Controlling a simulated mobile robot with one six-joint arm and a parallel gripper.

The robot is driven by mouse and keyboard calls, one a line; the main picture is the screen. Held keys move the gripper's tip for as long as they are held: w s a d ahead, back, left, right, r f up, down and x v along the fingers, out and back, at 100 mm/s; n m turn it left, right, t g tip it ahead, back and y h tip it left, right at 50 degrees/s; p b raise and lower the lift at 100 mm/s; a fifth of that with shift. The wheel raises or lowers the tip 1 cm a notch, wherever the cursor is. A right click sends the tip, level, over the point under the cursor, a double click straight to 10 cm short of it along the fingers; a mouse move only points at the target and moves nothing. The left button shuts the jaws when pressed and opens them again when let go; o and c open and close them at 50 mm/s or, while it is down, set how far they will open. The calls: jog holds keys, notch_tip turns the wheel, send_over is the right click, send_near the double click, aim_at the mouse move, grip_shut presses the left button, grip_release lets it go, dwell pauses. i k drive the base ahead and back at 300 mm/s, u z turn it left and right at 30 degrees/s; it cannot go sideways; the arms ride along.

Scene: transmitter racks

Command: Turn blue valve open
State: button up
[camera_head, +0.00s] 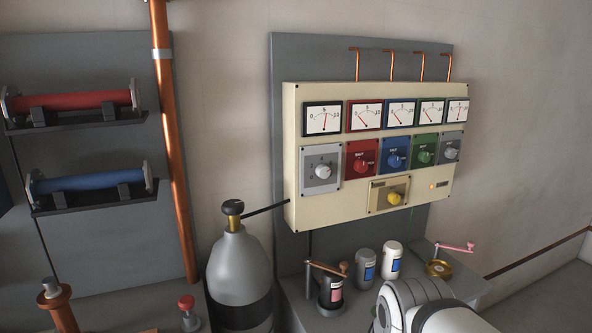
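A blue valve plate with a round blue knob (394,161) sits in the middle of the row of valves on the cream panel (315,210). It lies between a red valve (361,160) and a green valve (425,156). The knob's exact setting is too small to read. Above it, a blue-framed gauge (399,112) has its needle toward the low left side. White rounded links of my arm show at the bottom right, below the panel and apart from it. My gripper is not in view, and nothing covers the blue valve.
A grey valve (321,170) and a yellow knob (394,197) share the panel. A grey gas cylinder (240,266) stands below left. Small jars (391,260), a crank device (331,288) and a pink-handled crank (455,247) stand on the grey ledge under the panel.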

aim_at(395, 161)
jog(key=u, duration=1.4)
jog(key=k, duration=1.35)
jog(key=z, duration=1.3)
jog(key=i, duration=1.6)
jog(key=z, duration=0.05)
